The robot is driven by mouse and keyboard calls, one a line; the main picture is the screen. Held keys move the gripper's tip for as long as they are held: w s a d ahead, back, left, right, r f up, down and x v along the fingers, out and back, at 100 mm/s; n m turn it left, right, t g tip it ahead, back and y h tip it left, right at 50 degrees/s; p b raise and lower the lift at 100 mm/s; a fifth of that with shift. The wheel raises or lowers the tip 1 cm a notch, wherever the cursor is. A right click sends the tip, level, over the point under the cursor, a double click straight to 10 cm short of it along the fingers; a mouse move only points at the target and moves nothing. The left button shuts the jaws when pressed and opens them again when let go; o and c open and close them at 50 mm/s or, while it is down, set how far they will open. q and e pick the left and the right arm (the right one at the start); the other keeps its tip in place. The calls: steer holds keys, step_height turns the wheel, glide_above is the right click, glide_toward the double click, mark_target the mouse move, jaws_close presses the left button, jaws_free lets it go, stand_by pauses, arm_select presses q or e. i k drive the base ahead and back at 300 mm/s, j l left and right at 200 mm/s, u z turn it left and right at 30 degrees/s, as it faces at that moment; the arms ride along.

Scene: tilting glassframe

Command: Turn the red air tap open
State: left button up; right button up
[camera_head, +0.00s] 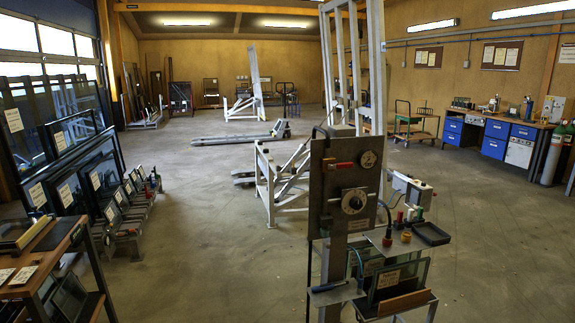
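The red air tap (343,166) is a small red lever lying about level on the upper part of a dark upright panel (323,190). A round gauge (368,159) sits to its right. The whole lever appears uncovered, but I cannot tell from this view whether the tap is open or closed. Neither of my grippers is in view, and nothing touches the tap.
A shelf with a black tray (431,234) juts out right of the panel, above upright glass panes (404,276). A white tilting frame (270,183) stands behind. Racked glass frames and a wooden table (75,232) are at left. Open floor (215,240) lies between.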

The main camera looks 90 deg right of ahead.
mark_target(344, 165)
steer(key=z, duration=3.15)
